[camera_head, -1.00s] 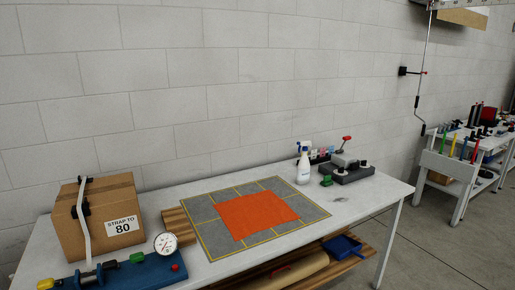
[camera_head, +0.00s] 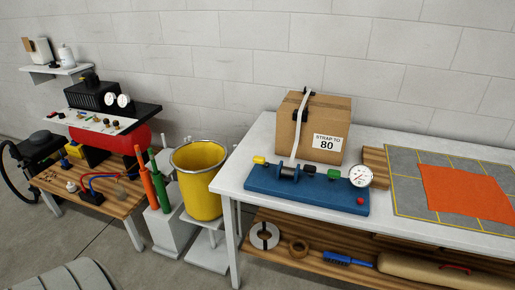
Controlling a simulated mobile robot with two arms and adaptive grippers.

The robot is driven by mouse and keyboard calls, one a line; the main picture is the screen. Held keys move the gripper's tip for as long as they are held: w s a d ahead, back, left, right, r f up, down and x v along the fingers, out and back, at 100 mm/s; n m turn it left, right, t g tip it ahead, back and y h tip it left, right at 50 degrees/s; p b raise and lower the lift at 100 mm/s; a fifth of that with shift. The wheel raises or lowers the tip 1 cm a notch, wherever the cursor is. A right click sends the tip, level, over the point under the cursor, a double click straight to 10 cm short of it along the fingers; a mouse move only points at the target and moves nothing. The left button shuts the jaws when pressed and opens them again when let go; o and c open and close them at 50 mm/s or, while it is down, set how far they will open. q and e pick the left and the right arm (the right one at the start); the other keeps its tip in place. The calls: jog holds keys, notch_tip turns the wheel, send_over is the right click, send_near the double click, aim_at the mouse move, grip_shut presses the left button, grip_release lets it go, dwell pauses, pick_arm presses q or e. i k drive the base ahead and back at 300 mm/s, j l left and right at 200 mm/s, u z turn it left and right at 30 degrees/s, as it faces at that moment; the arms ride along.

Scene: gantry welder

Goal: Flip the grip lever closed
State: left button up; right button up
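A blue strapping device (camera_head: 308,193) lies on the front left of the white table in the head view. It carries a dark roller (camera_head: 289,173), a yellow-tipped part (camera_head: 260,160), a green-tipped part (camera_head: 334,174), a red knob (camera_head: 360,200) and a round dial gauge (camera_head: 360,176). I cannot tell which of these parts is the grip lever, or its position. A pale strap (camera_head: 298,135) runs from the roller up over a cardboard box (camera_head: 320,119) labelled "STRAP TO 80". Neither of my grippers is in view.
The white table (camera_head: 236,165) also bears a grey mat with an orange sheet (camera_head: 465,192). A yellow bucket (camera_head: 199,182) stands left of the table. Farther left is a wooden bench (camera_head: 115,205) with a red tank (camera_head: 105,139). Tape rolls lie on the lower shelf. Open floor shows in front.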

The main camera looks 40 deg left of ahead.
aim_at(261, 160)
jog(key=u, duration=1.2)
jog(key=i+z, duration=0.1)
